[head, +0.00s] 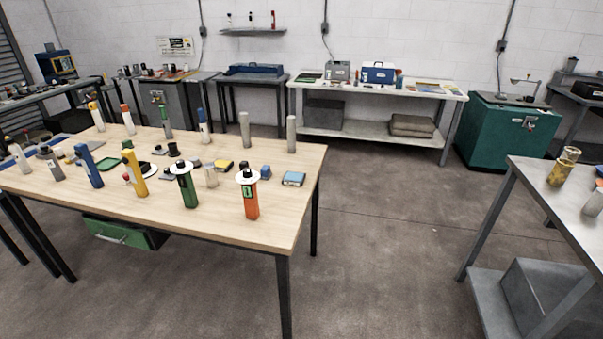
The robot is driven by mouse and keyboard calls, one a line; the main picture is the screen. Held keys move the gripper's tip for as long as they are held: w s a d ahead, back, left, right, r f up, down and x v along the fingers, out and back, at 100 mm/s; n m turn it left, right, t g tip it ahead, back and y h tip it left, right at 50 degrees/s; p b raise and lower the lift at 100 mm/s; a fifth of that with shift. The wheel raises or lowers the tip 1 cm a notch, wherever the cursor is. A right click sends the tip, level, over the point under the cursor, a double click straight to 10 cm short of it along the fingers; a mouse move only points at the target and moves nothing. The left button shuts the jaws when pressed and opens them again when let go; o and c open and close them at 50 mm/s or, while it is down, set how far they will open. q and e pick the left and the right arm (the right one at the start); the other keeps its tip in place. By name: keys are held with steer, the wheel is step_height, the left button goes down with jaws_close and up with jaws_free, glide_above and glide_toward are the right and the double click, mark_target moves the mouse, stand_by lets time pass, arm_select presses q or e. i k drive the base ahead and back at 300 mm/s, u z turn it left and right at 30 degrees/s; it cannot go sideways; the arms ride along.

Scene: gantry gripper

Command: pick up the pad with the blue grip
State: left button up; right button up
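Several small pads lie on the wooden table in the head view. A flat pad with a light blue top (293,178) lies near the table's right edge. A smaller blue block (265,171) lies just left of it. A pad with a yellow top (224,165) lies farther left. Which blue piece is the pad with the blue grip is too small to tell for certain; the light blue one looks most like a pad. Neither of my grippers is in view.
On the wooden table (285,220) stand several upright bottles, including an orange one (251,197), a green one (185,188) and a yellow one (135,172). A grey metal table (545,200) stands at the right. Open floor (390,230) lies between the tables.

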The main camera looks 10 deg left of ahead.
mark_target(265, 171)
steer(key=z, duration=0.6)
steer(key=i, duration=3.6)
steer(key=u, duration=2.9)
